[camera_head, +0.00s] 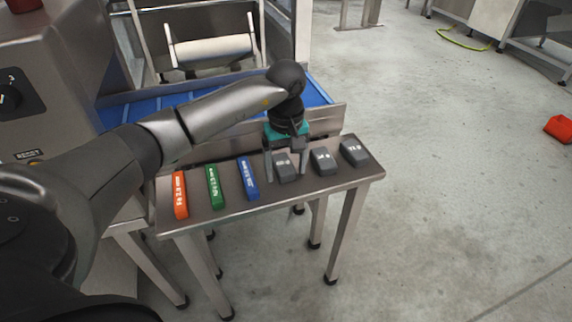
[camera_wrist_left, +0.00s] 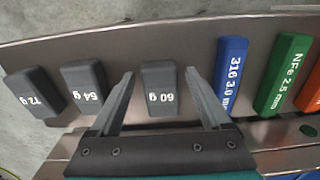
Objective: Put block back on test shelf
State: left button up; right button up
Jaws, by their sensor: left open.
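Three grey blocks stand in a row on the right half of the metal test shelf (camera_head: 225,208). The nearest to the middle is the 60 g block (camera_head: 285,169), which also shows in the left wrist view (camera_wrist_left: 158,82). The 54 g block (camera_wrist_left: 84,85) and the 72 g block (camera_wrist_left: 35,90) stand beside it, and both show in the head view as the middle block (camera_head: 323,161) and the end block (camera_head: 354,151). My left gripper (camera_head: 286,178) is open, with its fingers on either side of the 60 g block and apart from it in the left wrist view. My right gripper is out of view.
Orange (camera_head: 180,195), green (camera_head: 214,187) and blue (camera_head: 248,179) labelled bars lie on the shelf's left half. A blue conveyor belt (camera_head: 316,92) runs behind the shelf. A control cabinet (camera_head: 45,90) stands at left. The floor to the right is mostly clear.

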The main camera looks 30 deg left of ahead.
aim_at(286, 169)
pick_arm(q)
jog(key=shift+r, duration=0.25)
notch_tip(286, 169, up, 12)
jog(key=p, duration=0.4)
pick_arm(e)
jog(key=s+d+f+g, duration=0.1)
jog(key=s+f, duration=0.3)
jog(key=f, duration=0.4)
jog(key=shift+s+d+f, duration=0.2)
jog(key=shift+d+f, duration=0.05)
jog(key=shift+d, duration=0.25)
pick_arm(q)
jog(key=shift+f, duration=0.15)
